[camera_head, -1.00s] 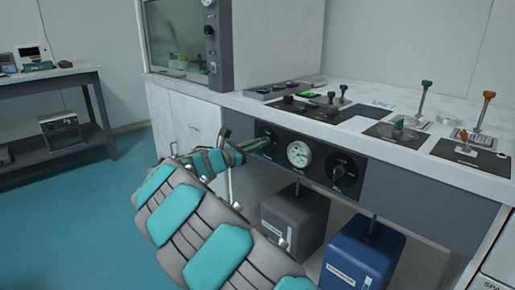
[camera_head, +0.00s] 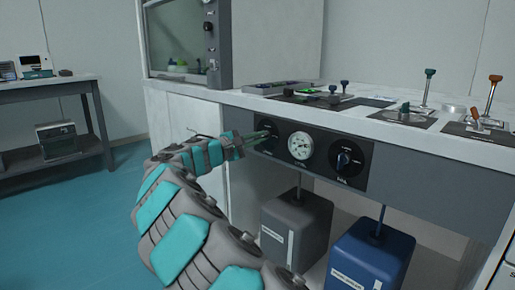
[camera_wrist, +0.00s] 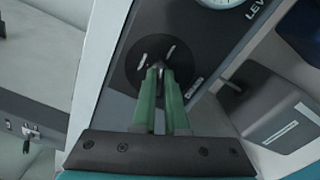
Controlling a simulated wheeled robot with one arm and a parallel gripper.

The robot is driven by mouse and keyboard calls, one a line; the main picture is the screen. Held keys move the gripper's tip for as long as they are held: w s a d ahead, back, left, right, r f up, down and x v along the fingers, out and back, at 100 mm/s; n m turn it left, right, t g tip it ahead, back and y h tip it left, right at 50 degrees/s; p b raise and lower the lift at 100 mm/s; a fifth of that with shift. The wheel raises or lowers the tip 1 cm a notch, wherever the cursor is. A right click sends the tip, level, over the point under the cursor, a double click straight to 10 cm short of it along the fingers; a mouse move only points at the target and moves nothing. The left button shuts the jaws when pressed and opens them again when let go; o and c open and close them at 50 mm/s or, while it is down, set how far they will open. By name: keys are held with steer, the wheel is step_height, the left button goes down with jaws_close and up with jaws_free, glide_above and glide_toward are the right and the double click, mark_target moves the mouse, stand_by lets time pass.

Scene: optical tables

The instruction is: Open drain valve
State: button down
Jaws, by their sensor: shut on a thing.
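The black front panel (camera_head: 318,167) below the worktop carries a left dial, a round white gauge (camera_head: 300,146) and a right black knob (camera_head: 343,160). Small print by the dials is too small to read, so I cannot tell which one is labelled drain. My gripper (camera_head: 266,136) reaches the left dial. In the wrist view my gripper's green fingers (camera_wrist: 161,74) are shut on the left valve knob, in the middle of its round black dial (camera_wrist: 139,62). The fingers hide most of that knob. Two light marks show on the dial.
A grey container (camera_head: 296,230) and a blue container (camera_head: 370,258) stand under the panel. The worktop (camera_head: 455,143) above holds several levers and switches. A glass-fronted cabinet (camera_head: 183,40) stands at left. A side table (camera_head: 45,84) is further left, with open floor before it.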

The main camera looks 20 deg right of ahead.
steer(key=m+b, duration=0.3)
steer(key=shift+f+m, duration=0.3)
steer(key=shift+r+m+b, duration=0.1)
steer(key=shift+m+b, duration=0.4)
steer(key=shift+b, duration=0.15)
steer(key=c, duration=1)
jaws_free()
steer(key=shift+o, duration=0.2)
steer(key=shift+r, duration=0.1)
steer(key=v, duration=0.8)
steer(key=shift+p, duration=0.35)
